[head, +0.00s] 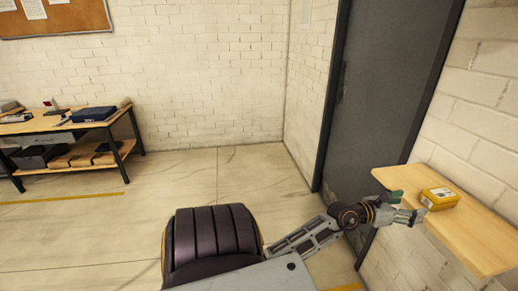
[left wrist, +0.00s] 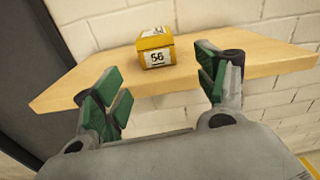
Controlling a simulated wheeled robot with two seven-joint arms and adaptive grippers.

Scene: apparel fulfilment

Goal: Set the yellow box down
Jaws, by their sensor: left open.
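The yellow box (head: 440,198) rests on a wooden wall shelf (head: 478,237) at the right of the head view. In the left wrist view the yellow box (left wrist: 155,48) sits upright on the shelf (left wrist: 245,61), with a white label reading 56 on its near face. My left gripper (head: 408,205) is beside the box. In the left wrist view its green-padded fingers (left wrist: 160,86) are spread wide and empty, with the box beyond the gap between them, apart from both. My right gripper is not in view.
A grey door (head: 380,85) stands left of the shelf against the white brick wall. A workbench (head: 80,125) with boxes on top and below stands at the far left. The floor (head: 170,185) between is clear. The shelf is bare around the box.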

